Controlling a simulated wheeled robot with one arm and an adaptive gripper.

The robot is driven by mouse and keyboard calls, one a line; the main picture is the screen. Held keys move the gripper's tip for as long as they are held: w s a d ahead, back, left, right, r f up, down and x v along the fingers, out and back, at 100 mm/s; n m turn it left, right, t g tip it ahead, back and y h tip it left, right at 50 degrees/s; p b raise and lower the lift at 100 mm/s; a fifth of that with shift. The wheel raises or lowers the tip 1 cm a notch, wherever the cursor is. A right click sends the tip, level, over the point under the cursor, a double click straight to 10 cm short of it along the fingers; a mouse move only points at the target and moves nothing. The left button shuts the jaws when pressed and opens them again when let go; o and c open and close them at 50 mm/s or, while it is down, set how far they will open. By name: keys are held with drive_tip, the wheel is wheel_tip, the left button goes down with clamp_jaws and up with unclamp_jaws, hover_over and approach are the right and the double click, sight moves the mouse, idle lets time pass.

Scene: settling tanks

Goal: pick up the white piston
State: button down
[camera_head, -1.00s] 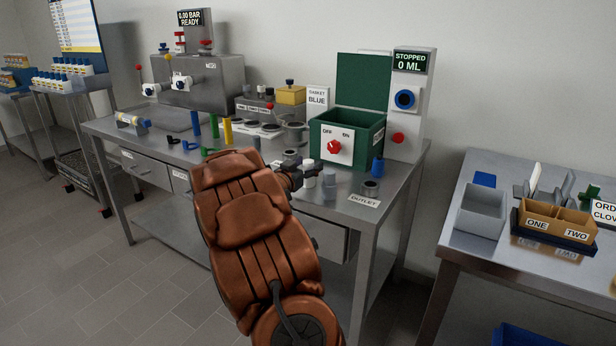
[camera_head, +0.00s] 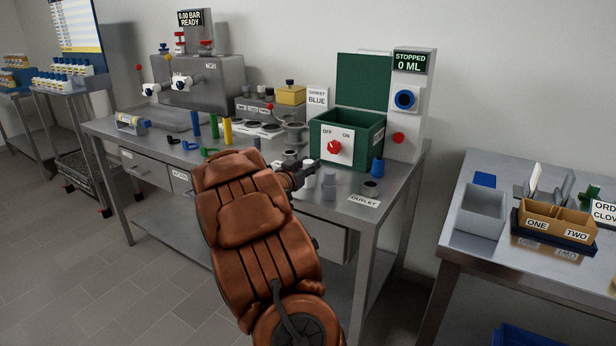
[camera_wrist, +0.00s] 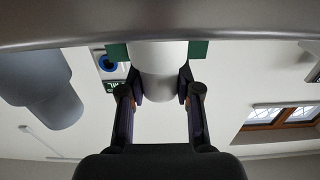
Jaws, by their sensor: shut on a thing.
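The white piston (camera_wrist: 158,68) is a plain white cylinder between the two fingers of my gripper (camera_wrist: 160,94) in the wrist view. The fingers are shut on it from both sides. In the head view my gripper (camera_head: 303,174) is at the front edge area of the steel bench, and the white piston (camera_head: 309,182) shows just beside the fingertips. My arm hides part of the gripper there. I cannot tell whether the piston touches the bench top.
A grey stepped cylinder (camera_head: 329,187) stands close right of the piston; it also shows in the wrist view (camera_wrist: 52,92). A dark-topped grey cup (camera_head: 371,187) and a blue plug (camera_head: 377,167) stand farther right. The green box (camera_head: 372,133) with a red knob is behind.

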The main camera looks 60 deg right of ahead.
drive_tip(key=shift+r, duration=1.65)
drive_tip(key=shift+a+r+p, duration=0.25)
drive_tip(key=shift+a+p, duration=0.05)
drive_tip(key=a+r, duration=0.1)
drive_tip(key=a, duration=1.4)
drive_tip(key=shift+s+a, duration=0.25)
drive_tip(key=shift+s, duration=0.05)
